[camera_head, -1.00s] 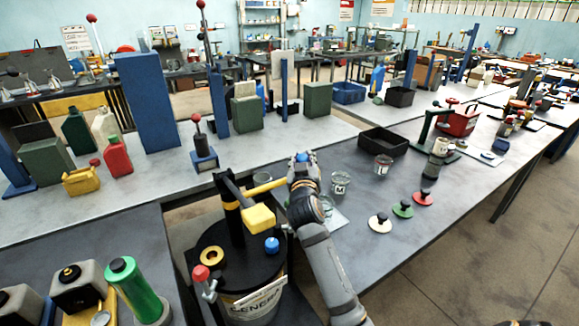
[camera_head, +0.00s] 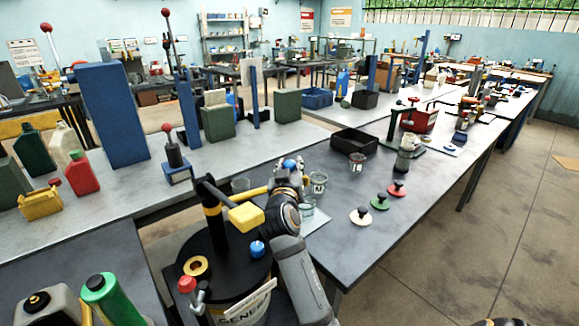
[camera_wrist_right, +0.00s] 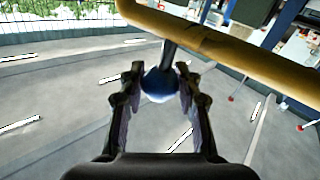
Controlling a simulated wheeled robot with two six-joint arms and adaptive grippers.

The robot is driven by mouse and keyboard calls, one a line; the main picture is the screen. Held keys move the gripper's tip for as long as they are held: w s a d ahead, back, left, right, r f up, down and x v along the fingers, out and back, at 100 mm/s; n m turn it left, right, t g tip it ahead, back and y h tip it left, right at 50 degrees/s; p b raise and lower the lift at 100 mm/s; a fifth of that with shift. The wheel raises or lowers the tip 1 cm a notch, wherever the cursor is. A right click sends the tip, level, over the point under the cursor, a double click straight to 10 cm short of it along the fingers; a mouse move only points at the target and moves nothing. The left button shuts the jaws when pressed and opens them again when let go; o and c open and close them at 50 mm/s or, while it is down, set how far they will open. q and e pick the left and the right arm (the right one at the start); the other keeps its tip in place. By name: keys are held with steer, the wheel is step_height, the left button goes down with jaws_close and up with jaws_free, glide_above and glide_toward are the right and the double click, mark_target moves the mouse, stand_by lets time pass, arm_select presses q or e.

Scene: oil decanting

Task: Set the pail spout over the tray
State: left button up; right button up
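The black-lidded pail (camera_head: 225,255) stands at the lower middle of the head view. A black post with a yellow block (camera_head: 246,216) rises from its lid. The yellow spout pipe (camera_head: 252,192) reaches right behind my right gripper (camera_head: 290,172). A blue ball knob (camera_head: 289,163) shows at the gripper's tips. In the wrist view the knob (camera_wrist_right: 160,85) sits between both fingers, apparently touching, on a grey stem by the yellow pipe (camera_wrist_right: 230,45). A flat pale tray (camera_head: 318,221) with a jar lies by my forearm, partly hidden. My left gripper is not in view.
A black walled tray (camera_head: 354,142) lies farther back. Glass jars (camera_head: 318,182) stand near my right gripper. White, green and red knobbed discs (camera_head: 379,202) lie to the right.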

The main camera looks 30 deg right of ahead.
steer(key=o, duration=0.5)
steer(key=shift+s+f, duration=0.15)
steer(key=shift+s, duration=0.05)
steer(key=shift+c, duration=0.2)
steer(key=shift+w+r, duration=0.1)
steer(key=shift+r, duration=0.1)
step_height(320, 180, up, 10)
steer(key=shift+f, duration=0.2)
